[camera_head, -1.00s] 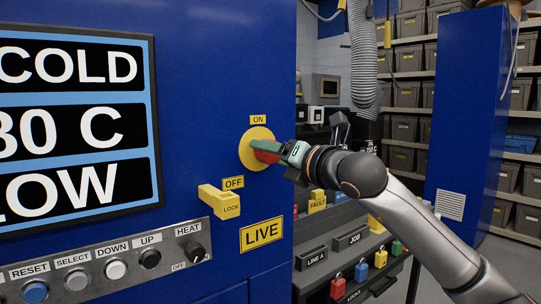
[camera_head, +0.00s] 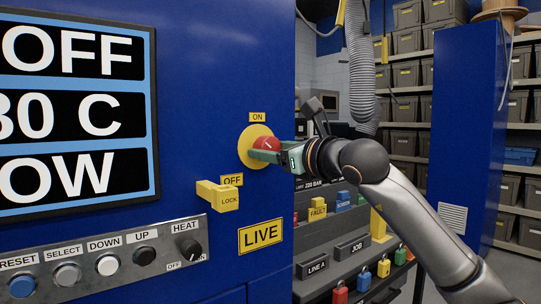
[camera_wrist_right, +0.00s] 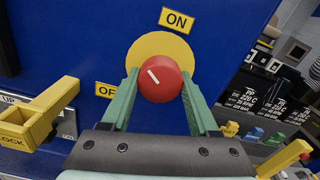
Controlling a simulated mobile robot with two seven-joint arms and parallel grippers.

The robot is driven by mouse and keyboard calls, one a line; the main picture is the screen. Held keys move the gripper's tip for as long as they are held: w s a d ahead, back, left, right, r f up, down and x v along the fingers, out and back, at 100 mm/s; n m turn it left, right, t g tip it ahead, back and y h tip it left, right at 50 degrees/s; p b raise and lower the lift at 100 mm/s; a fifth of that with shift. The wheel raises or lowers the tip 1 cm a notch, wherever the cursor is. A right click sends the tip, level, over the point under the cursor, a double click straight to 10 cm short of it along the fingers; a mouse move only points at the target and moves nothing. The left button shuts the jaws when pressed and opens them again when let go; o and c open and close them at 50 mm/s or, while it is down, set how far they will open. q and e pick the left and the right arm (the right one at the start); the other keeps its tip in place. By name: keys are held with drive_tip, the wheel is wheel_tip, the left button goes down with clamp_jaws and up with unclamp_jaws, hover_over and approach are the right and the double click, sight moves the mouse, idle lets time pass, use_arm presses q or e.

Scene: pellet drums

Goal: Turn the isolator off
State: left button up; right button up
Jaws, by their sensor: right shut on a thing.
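The isolator is a round red knob (camera_head: 266,146) on a yellow disc (camera_head: 250,140), on the blue cabinet's front. Its ON label (camera_head: 258,117) is above and its OFF label (camera_head: 232,180) lower left. My right gripper (camera_head: 262,152) is shut on the red knob. In the right wrist view the green fingers stand on either side of the knob (camera_wrist_right: 160,79). The white mark on it points to the upper left there, between the ON and OFF labels. My left gripper is not in view.
A yellow LOCK block (camera_head: 222,196) sticks out of the cabinet just below OFF. A yellow LIVE sign (camera_head: 261,236) is below it. The display (camera_head: 75,110) has OFF as its top line. A bench with several coloured padlocks (camera_head: 370,275) stands to the right.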

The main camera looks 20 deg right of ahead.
drive_tip(key=shift+n, duration=1)
drive_tip(key=n, duration=0.3)
drive_tip(key=shift+n, duration=1.2)
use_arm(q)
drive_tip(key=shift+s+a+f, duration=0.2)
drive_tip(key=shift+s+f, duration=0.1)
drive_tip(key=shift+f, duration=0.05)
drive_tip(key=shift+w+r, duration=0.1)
use_arm(e)
drive_tip(key=shift+n, duration=0.4)
drive_tip(key=o, duration=1.4)
drive_tip(key=shift+s+d, duration=0.1)
